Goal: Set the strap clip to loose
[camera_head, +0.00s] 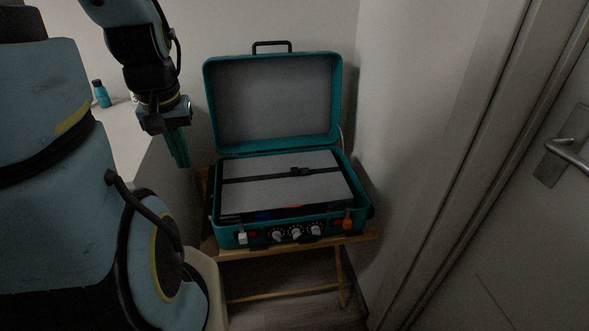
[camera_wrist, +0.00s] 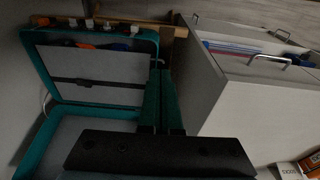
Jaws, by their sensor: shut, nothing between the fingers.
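A teal case (camera_head: 290,226) stands open on a small wooden stand, its lid raised at the back. A grey panel (camera_head: 270,190) lies inside it. A dark strap (camera_head: 250,177) runs across the panel, with a black strap clip (camera_head: 300,171) right of its middle. The clip's setting is too small to tell.
Knobs (camera_head: 297,233) line the case front, with an orange part (camera_head: 347,223) at its right. A white wall stands close on the right, then a door with a handle (camera_head: 568,147). A white counter (camera_head: 125,135) with a teal bottle (camera_head: 101,94) is at left.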

